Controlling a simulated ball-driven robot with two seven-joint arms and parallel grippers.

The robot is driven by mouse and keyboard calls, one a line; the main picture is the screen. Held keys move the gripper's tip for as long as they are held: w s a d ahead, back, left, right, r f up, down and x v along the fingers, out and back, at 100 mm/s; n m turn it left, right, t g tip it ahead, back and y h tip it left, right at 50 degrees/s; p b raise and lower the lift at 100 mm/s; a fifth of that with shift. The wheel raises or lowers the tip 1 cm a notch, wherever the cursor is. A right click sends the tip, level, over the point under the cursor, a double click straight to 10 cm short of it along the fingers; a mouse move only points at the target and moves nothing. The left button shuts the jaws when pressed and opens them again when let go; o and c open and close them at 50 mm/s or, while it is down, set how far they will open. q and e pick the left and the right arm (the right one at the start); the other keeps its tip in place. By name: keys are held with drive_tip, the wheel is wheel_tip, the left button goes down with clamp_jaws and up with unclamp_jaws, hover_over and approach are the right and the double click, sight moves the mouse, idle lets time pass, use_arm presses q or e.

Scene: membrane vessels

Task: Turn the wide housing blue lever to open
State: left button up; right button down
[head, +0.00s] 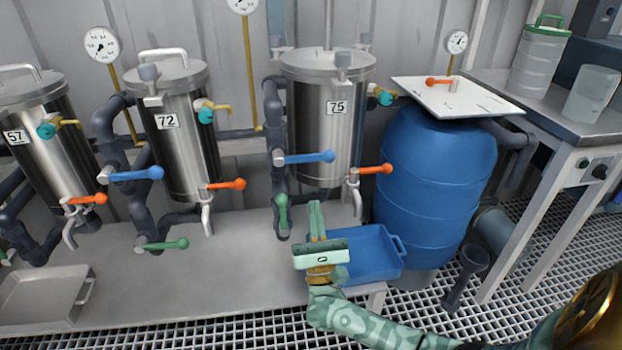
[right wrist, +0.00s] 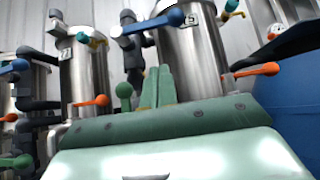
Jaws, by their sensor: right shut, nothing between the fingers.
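The wide steel housing labelled 75 (head: 322,118) stands against the back wall and also shows in the right wrist view (right wrist: 190,65). Its blue lever (head: 308,158) sits on the dark pipe at its left side and lies roughly level, with its round end to the right. The same lever shows at the top of the right wrist view (right wrist: 158,21). My right gripper (head: 315,206) is shut and empty, fingers pointing up, below the blue lever and apart from it. In the right wrist view its fingers (right wrist: 157,86) stand together. My left gripper is not in view.
Housing 75 also has an orange lever (head: 374,169) and a green lever (head: 283,212), close to my gripper. A blue tray (head: 375,250) lies behind my gripper. A blue barrel (head: 435,175) stands to the right. Housing 72 (head: 183,140) has its own blue lever (head: 137,174).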

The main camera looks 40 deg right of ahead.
sight(305, 158)
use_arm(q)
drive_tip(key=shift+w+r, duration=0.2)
use_arm(e)
wheel_tip(305, 158, up, 7)
drive_tip(key=w+d, duration=0.1)
drive_tip(key=w, duration=0.1)
drive_tip(key=shift+w+d, duration=0.35)
drive_tip(key=shift+r, duration=0.1)
